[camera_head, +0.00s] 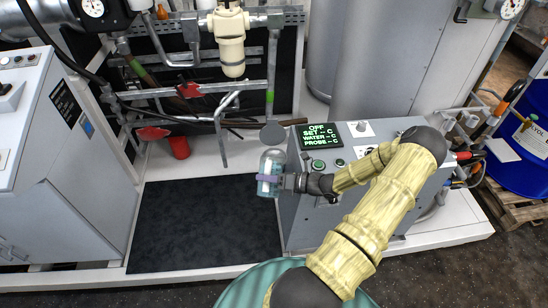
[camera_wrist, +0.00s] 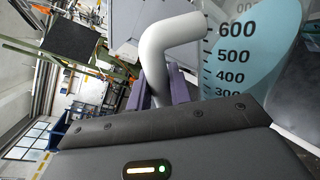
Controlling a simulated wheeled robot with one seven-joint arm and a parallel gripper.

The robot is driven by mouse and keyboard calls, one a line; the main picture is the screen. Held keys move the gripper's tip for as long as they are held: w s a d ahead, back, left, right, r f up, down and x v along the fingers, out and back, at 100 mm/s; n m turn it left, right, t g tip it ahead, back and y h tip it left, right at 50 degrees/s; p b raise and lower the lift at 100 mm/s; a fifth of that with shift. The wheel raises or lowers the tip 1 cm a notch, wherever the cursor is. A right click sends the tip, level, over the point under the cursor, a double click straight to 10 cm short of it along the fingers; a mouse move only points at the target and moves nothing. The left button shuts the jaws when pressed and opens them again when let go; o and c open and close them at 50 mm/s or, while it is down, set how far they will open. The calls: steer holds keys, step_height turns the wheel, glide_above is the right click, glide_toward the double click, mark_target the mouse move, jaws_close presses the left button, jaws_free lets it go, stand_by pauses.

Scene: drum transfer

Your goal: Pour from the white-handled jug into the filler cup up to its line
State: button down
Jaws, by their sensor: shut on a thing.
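The jug (camera_head: 270,165) is a clear vessel with pale blue content, held in the air over the dark mat's right edge. It looks close to upright in the head view. Its white handle (camera_wrist: 162,45) and its scale marks, including 600 and 500, show in the wrist view. My gripper (camera_head: 280,182) is shut on the handle, with its purple fingers (camera_wrist: 163,92) around it. I cannot pick out the filler cup or its line for sure. A grey round piece (camera_head: 273,133) on the pipework stands just behind the jug.
A red container (camera_head: 179,147) stands behind the dark mat (camera_head: 200,225). Pipes and a cream filter housing (camera_head: 231,45) are at the back. The mat is bare.

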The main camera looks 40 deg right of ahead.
steer(key=shift+w+d+r+m, duration=0.25)
steer(key=shift+m, duration=0.25)
stand_by(0.4)
steer(key=shift+w+d+r+m+g+p, duration=0.3)
steer(key=shift+w+r+m+p, duration=0.1)
steer(key=shift+r, duration=0.15)
stand_by(0.8)
steer(key=shift+s+a+r, duration=0.1)
steer(key=shift+s+a, duration=0.05)
steer(key=shift+d, duration=0.25)
steer(key=shift+w+r+m, duration=0.2)
steer(key=shift+w+m, duration=0.1)
